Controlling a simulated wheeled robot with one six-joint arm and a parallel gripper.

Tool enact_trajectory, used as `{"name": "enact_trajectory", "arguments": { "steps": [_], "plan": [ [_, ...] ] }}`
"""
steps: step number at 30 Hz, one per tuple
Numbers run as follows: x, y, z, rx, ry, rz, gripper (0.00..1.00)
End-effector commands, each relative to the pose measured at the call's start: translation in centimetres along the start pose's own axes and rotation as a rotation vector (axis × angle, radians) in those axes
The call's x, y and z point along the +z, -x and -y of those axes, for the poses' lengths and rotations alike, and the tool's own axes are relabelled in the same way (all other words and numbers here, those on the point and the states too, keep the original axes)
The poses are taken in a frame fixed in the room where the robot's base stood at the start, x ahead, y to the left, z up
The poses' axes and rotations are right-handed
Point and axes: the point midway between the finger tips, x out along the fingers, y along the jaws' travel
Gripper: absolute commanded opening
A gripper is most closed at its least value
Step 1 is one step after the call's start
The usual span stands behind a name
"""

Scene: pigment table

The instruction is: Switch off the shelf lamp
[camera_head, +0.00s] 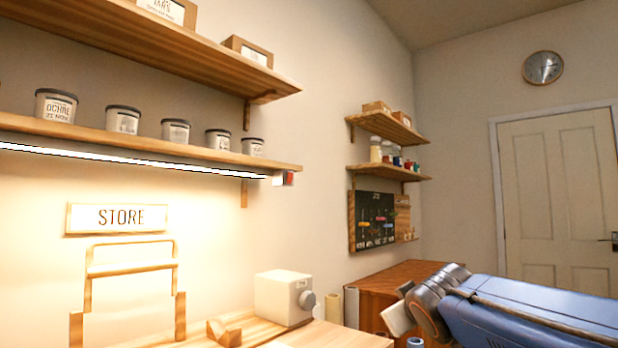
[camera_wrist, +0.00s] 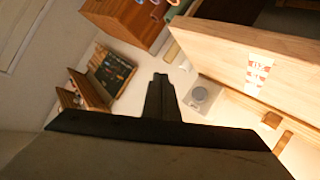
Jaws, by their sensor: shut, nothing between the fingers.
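The shelf lamp (camera_head: 130,156) is a lit white strip under the lower long shelf at the left of the head view. A small pale box with a red switch (camera_head: 285,178) sits at the strip's right end. The wall below glows brightly. I cannot make out the switch in the wrist view. My gripper (camera_wrist: 160,80) shows there as dark fingers, closed together with nothing held, well apart from the surfaces around. In the head view my blue arm lies at the lower right, away from the lamp; its fingertips cannot be made out there.
Lidded jars (camera_head: 123,120) stand on the lower shelf (camera_head: 230,156). A white box with a grey knob (camera_head: 283,297) stands on the bench below; the knob also shows in the wrist view (camera_wrist: 199,94). A chalkboard (camera_head: 375,221) hangs further back. Open air separates arm and lamp.

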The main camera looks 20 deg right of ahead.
Motion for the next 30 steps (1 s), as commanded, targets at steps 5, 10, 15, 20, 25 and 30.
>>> {"name": "enact_trajectory", "arguments": {
  "steps": [5,10,15,20,25,30],
  "plan": [
    [-11.2,-2.1,-4.7,0.086,0.139,-0.242,0.0],
    [-20.6,-2.9,-7.3,0.132,0.294,-0.459,0.0],
    [-28.4,-3.2,-8.4,0.144,0.47,-0.656,0.0],
    [-33.8,-3.5,-8.1,0.12,0.647,-0.819,0.0],
    [-37.1,-4.2,-7.0,0.059,0.84,-0.957,0.0],
    [-38.1,-5.0,-5.9,-0.015,0.989,-1.04,0.0]
  ]
}}
